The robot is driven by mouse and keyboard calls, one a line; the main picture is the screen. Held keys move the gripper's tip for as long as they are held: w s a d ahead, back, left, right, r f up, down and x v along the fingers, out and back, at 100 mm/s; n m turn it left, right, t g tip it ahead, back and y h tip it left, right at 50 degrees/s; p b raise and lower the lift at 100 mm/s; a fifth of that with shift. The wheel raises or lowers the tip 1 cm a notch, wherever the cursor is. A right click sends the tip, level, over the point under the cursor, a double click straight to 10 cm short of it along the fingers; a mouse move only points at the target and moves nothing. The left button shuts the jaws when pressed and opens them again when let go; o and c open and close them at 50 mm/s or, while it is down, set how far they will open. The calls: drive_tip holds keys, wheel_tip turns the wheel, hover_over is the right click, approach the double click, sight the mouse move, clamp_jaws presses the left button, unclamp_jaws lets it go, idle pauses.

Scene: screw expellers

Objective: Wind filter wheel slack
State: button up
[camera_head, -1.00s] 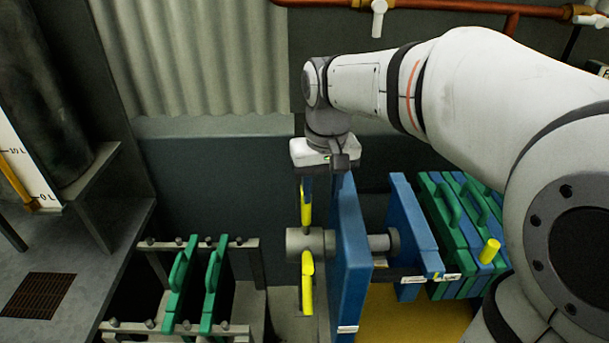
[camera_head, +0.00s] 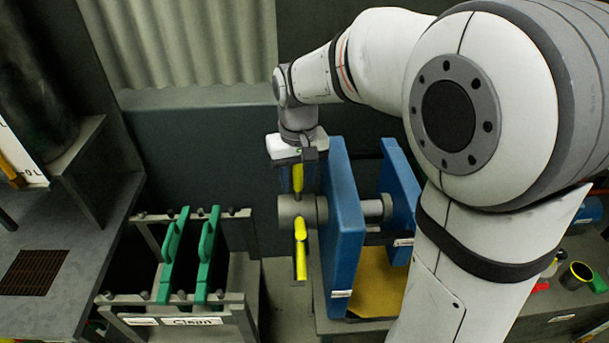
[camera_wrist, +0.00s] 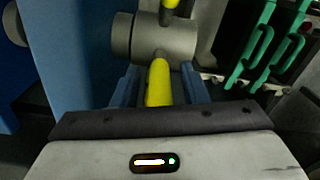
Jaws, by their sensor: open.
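The filter press wheel is a grey hub (camera_head: 292,210) with yellow handle bars, on the outer side of a blue plate (camera_head: 345,240). One yellow bar (camera_head: 298,178) points up and another (camera_head: 300,250) hangs down. My gripper (camera_head: 297,184) is over the upper bar, pointing down. In the wrist view my gripper (camera_wrist: 160,85) is open, with a blue finger on each side of the yellow bar (camera_wrist: 159,82); I cannot tell whether either touches it. The hub (camera_wrist: 155,38) is just beyond. My arm hides part of the press on the right.
A grey rack (camera_head: 180,322) labelled "Clean" holds green plates (camera_head: 210,255) at left. A second blue plate (camera_head: 398,190) stands right of the wheel, above a yellow tray (camera_head: 370,285). A bench with a floor grate (camera_head: 35,272) is at far left. Open space lies between rack and press.

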clamp_jaws()
idle(0.4)
